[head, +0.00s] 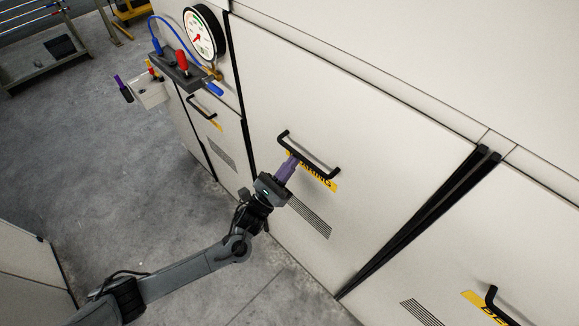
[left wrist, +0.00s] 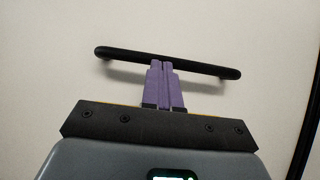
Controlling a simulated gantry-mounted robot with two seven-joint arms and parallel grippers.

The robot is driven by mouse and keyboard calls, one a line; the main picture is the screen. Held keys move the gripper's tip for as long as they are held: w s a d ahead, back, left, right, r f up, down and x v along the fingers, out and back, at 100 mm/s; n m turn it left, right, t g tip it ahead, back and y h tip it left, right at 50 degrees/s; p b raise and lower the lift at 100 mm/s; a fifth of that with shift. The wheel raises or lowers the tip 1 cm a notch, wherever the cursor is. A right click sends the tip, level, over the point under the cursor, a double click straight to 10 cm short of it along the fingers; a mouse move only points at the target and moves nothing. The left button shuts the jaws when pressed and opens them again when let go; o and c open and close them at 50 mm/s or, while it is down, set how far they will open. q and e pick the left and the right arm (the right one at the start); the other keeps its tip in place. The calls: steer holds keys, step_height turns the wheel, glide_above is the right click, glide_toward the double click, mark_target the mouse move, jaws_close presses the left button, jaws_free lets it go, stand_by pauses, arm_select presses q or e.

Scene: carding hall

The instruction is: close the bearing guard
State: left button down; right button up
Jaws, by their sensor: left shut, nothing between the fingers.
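The bearing guard (head: 355,120) is a large off-white panel in the middle of the head view. It has a black bar handle (head: 310,155), a yellow label partly hidden by my gripper, and a vent grille below. Dark gaps run along its left and right edges; I cannot tell exactly how far it stands open. My left gripper (head: 292,160) has purple fingers, shut and empty, at the middle of the handle. In the left wrist view the closed fingertips (left wrist: 161,64) overlap the black handle (left wrist: 205,66); contact is not clear. My right gripper is not in view.
A neighbouring panel with a black handle (head: 495,300) is at lower right. A smaller panel with a handle (head: 205,107) is at left, below a pressure gauge (head: 204,33) and a dark block with red and blue fittings (head: 180,70). Grey floor (head: 90,150) is open at left.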

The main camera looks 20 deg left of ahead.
arm_select(q)
steer(key=s+a+f+n+g+y+b, duration=0.2)
steer(key=s+f+n+g+y, duration=0.25)
steer(key=s+f+n, duration=0.55)
steer(key=s+a+f+n+g+y+b, duration=0.2)
steer(key=s+f+n+g+y, duration=0.4)
steer(key=n, duration=0.7)
steer(key=s+n+g+h, duration=0.1)
steer(key=s+n+g, duration=0.8)
steer(key=s+n, duration=0.55)
step_height(320, 180, up, 12)
steer(key=n+p, duration=0.1)
steer(key=p, duration=1.2)
steer(key=shift+w+a, duration=0.15)
steer(key=shift+a, duration=0.1)
